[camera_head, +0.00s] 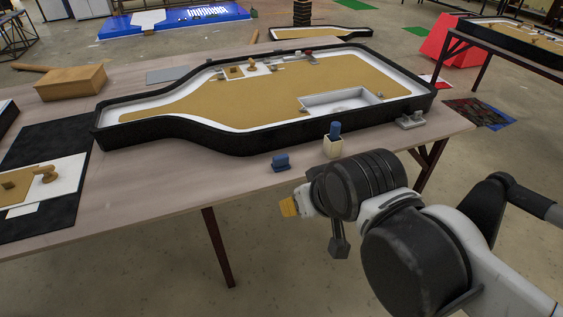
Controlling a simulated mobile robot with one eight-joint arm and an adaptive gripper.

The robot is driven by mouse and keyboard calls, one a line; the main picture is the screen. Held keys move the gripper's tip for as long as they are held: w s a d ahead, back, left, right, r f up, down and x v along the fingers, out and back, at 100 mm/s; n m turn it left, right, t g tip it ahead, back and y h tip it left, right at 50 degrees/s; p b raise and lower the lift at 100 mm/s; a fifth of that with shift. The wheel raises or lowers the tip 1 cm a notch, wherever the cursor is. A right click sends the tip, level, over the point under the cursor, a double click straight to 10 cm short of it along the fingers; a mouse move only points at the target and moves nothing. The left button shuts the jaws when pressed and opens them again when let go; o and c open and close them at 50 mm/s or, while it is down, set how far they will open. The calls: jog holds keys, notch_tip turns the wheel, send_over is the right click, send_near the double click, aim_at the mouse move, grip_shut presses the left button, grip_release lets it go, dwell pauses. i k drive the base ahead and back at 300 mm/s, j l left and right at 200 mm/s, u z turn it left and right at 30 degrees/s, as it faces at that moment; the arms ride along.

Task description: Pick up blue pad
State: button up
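A small blue block-like pad (281,162) sits on the front edge of the wooden table, left of a cream cup. A second blue piece (335,129) stands upright in the cream cup (333,147); I cannot tell from its shape whether it is also a pad. My gripper (312,222) is in front of the table edge, below and to the right of the small blue pad and apart from it. A yellow-orange tip and a dark grey part show at its end. Its fingers are not clear enough to tell whether it is open.
A black-rimmed tray with a tan floor (220,97) fills most of the table (180,185). A grey metal piece (410,119) lies at the right edge. A wooden box (72,82) stands at the left. The tabletop left of the blue pad is clear.

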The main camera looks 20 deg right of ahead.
aim_at(280, 163)
jog(key=i+l, duration=0.25)
jog(key=l, duration=0.15)
jog(key=i+l, duration=0.25)
jog(key=l, duration=0.15)
jog(key=i+l, duration=0.25)
jog(key=l+u, duration=0.05)
jog(key=l, duration=0.05)
